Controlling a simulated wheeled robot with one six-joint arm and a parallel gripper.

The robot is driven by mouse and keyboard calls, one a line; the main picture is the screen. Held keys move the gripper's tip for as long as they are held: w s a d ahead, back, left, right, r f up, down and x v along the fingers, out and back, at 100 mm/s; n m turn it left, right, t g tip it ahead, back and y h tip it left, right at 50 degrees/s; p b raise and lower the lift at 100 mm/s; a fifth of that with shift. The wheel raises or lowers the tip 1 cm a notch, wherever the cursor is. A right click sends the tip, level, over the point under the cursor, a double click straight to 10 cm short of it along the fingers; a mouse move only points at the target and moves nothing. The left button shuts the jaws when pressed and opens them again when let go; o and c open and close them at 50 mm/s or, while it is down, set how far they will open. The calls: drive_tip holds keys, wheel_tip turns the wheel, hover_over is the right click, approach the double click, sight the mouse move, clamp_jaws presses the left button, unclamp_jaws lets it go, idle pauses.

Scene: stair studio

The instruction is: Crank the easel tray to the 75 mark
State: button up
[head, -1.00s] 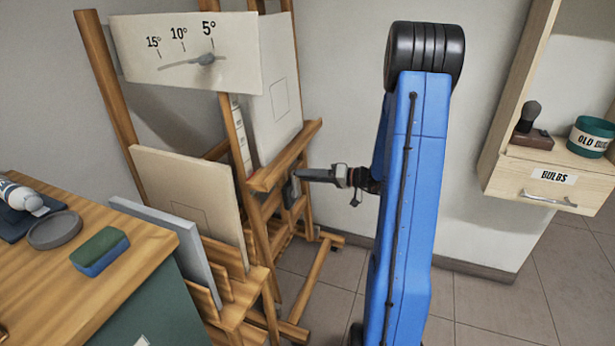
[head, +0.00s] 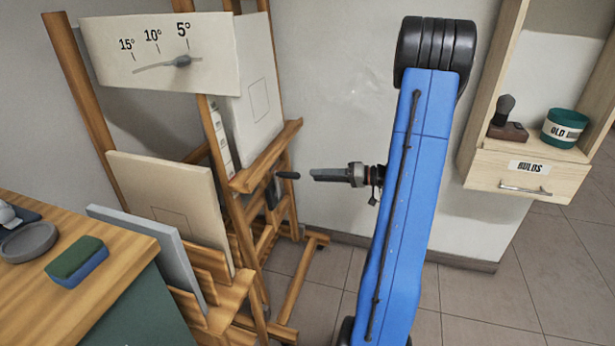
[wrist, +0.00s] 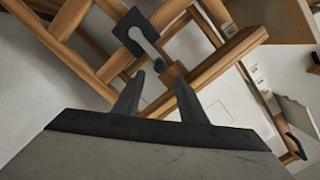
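The wooden easel stands at the left in the head view, with its tray (head: 266,158) running across its front. A pale strip with marks (head: 219,138) runs up the mast above the tray; its numbers are too small to read. The crank's dark handle (head: 288,175) sticks out to the right below the tray. In the wrist view the crank's grey arm (wrist: 146,42) extends from a dark plate. My gripper (head: 314,175) is just right of the handle, with a small gap. Its fingers (wrist: 160,80) are apart in the wrist view, the handle's end ahead of them.
A canvas (head: 255,95) rests on the tray. An angle scale board (head: 150,75) is above left. A wooden counter (head: 110,245) with a sponge (head: 76,262) stands at the left. A wall shelf with a drawer (head: 530,178) is at the right. Tiled floor (head: 480,310) is open at right.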

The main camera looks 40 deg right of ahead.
drive_tip(key=v, duration=0.6)
idle(0.3)
drive_tip(key=s+a+r+n+g+h, duration=0.1)
drive_tip(key=s+a+r+g, duration=0.15)
drive_tip(key=a, duration=0.55)
drive_tip(key=s+a+r+n+g, duration=0.1)
drive_tip(key=s+a+g, duration=0.25)
drive_tip(key=a, duration=0.45)
drive_tip(key=s+a+r+g+h, duration=0.15)
drive_tip(key=a+g, duration=0.25)
drive_tip(key=a, duration=0.4)
drive_tip(key=s+a+r+t+h, duration=0.1)
drive_tip(key=s+a+r+h, duration=0.1)
drive_tip(key=s, duration=0.5)
drive_tip(key=s+a+r+t+h, duration=0.1)
drive_tip(key=s+a+r+h, duration=0.1)
drive_tip(key=s+a+h, duration=0.2)
drive_tip(key=s+h, duration=0.2)
drive_tip(key=s, duration=0.2)
drive_tip(key=shift+s, duration=0.2)
idle(0.5)
